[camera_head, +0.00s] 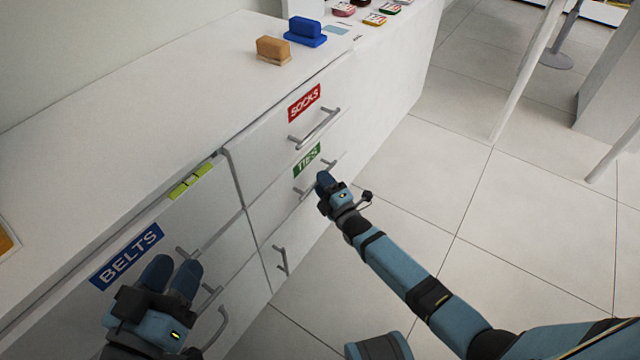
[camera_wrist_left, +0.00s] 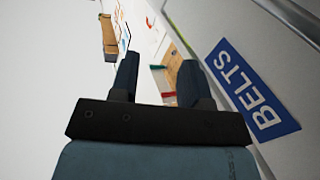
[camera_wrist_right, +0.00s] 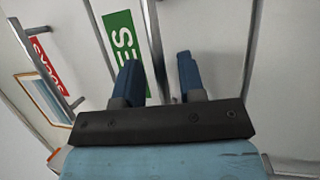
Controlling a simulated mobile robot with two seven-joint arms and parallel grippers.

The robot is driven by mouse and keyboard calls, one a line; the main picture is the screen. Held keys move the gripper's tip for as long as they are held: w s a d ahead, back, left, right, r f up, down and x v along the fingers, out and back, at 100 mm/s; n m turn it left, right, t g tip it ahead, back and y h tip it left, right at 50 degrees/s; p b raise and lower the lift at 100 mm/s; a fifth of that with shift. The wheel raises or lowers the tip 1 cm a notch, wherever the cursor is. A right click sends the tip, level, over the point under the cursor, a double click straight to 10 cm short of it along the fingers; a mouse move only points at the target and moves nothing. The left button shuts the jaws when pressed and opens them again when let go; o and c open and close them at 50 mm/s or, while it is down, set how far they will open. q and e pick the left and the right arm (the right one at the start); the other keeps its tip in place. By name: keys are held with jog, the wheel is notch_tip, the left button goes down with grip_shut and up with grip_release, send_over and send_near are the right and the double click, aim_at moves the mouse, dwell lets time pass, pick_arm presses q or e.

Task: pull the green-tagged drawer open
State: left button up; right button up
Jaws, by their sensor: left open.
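The drawer with the green TIES tag (camera_head: 307,160) is in the white dresser front, below the red-tagged SOCKS drawer. Its grey bar handle (camera_head: 300,191) is partly hidden by my right gripper (camera_head: 324,179). In the right wrist view the green tag (camera_wrist_right: 124,45) is close, and the bar handle (camera_wrist_right: 152,40) runs down toward the space between my parted right fingers. Contact with the bar cannot be told. The drawer looks shut. My left gripper (camera_head: 172,268) is open and empty, in front of the BELTS drawer; its blue tag (camera_wrist_left: 250,90) shows in the left wrist view.
The SOCKS handle (camera_head: 315,129) sticks out just above the green-tagged drawer. A lower handle (camera_head: 281,261) and BELTS-side handles stand near my arms. A brown block (camera_head: 272,48) and a blue block (camera_head: 305,30) rest on the dresser top.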

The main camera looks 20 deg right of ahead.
pick_arm(q)
jog(key=shift+f, duration=0.5)
pick_arm(e)
jog(key=shift+x, duration=0.8)
grip_shut()
pick_arm(q)
jog(key=shift+r, duration=0.1)
pick_arm(e)
jog(key=shift+s, duration=0.15)
